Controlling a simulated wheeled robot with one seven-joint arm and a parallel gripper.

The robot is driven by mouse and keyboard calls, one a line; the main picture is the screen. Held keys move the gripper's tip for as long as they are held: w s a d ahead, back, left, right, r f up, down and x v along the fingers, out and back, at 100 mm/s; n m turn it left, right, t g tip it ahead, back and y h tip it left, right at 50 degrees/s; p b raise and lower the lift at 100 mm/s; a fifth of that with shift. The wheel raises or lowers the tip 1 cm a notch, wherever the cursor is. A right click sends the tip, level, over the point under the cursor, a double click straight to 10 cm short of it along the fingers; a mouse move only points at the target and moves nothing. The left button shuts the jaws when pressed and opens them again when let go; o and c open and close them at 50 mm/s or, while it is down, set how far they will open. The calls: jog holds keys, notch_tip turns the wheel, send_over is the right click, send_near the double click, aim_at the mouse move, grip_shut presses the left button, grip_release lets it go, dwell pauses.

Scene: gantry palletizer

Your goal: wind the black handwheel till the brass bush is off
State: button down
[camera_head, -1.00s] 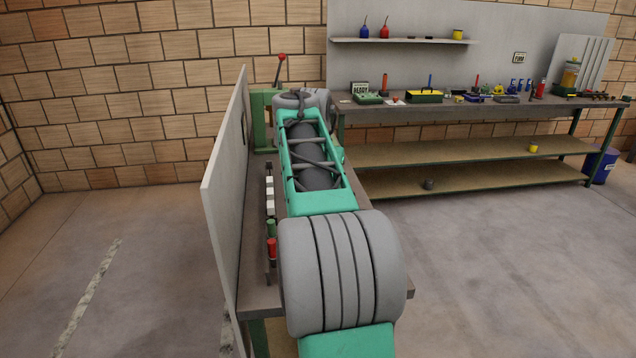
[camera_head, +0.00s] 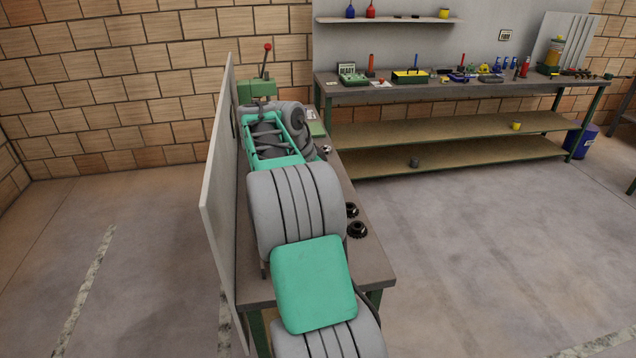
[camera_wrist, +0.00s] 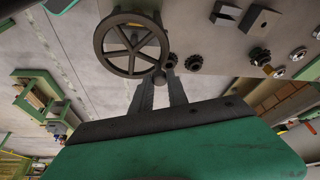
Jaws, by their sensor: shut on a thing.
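The gripper is shut on this knob. In the head view my own arm hides the wheel and my gripper. I cannot make out the brass bush in either view. A green press (camera_head: 257,90) with a red-knobbed lever (camera_head: 266,58) stands at the bench's far end.
Dark gears (camera_head: 357,230) lie on the narrow bench (camera_head: 350,265), along its right side. A tall pale panel (camera_head: 222,190) bounds the bench on the left. A long workbench (camera_head: 440,95) with tools stands at the back wall. The floor to the right is clear.

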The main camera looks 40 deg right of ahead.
jog(key=shift+s+d+m, duration=0.1)
jog(key=shift+m, duration=0.3)
jog(key=c, duration=1.3)
grip_release()
jog(key=shift+r, duration=0.1)
jog(key=p+v, duration=0.1)
jog(key=v, duration=0.6)
jog(key=shift+r+p, duration=0.25)
jog(key=shift+p, duration=0.15)
